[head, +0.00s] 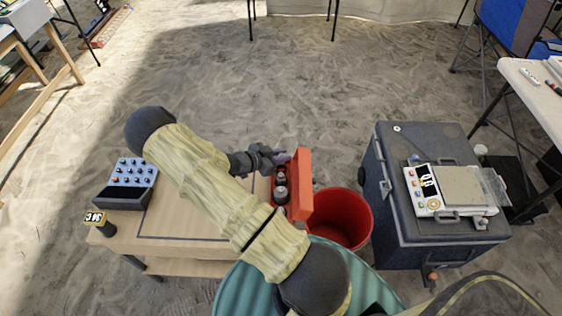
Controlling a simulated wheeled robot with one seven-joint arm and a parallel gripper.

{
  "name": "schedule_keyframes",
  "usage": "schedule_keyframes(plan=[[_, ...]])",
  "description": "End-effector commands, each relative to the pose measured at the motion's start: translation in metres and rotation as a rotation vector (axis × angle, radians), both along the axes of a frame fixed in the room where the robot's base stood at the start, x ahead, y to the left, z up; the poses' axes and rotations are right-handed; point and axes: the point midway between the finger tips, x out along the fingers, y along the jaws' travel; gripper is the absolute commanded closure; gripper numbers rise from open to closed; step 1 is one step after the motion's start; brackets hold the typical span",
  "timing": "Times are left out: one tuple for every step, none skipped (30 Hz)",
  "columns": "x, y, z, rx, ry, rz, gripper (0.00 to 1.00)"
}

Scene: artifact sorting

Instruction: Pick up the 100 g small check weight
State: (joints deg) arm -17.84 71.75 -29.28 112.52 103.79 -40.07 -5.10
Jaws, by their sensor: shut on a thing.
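An open red-orange weight case (301,185) stands at the right end of the wooden table, with its lid upright on the right. Several grey metal check weights (281,192) stand in a row inside it, larger toward the front. My gripper (278,158) is at the far end of the case, beside the raised lid. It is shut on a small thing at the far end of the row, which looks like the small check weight. The fingers hide most of it, and I cannot tell whether it is clear of its slot.
A red bucket (342,222) stands right of the table. A scale (446,190) sits on a dark cooler (384,150). The table's middle is largely clear beneath my arm.

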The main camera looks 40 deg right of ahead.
Motion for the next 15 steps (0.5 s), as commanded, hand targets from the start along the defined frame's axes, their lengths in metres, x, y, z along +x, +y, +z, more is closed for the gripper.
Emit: schedule_keyframes(plan=[[0.000,0.000,0.011,0.002,-0.003,-0.002,1.00],[0.000,0.000,0.017,0.002,-0.003,-0.001,1.00],[0.000,0.000,0.024,0.002,-0.003,-0.001,1.00],[0.000,0.000,0.029,0.002,-0.002,-0.001,1.00],[0.000,0.000,0.033,0.001,-0.003,-0.001,1.00],[0.000,0.000,0.039,0.001,-0.002,0.000,1.00],[0.000,0.000,0.042,0.001,-0.002,0.000,1.00],[0.000,0.000,0.045,0.001,-0.001,0.001,1.00],[0.000,0.000,0.048,0.001,0.000,0.000,1.00],[0.000,0.000,0.050,0.001,0.000,0.000,1.00],[0.000,0.000,0.052,0.001,0.000,0.000,1.00],[0.000,0.000,0.053,0.000,0.000,0.000,1.00],[0.000,0.000,0.054,0.000,0.001,0.000,1.00],[0.000,0.000,0.054,0.000,0.001,0.000,1.00],[0.000,0.000,0.054,0.000,0.001,0.000,1.00]])
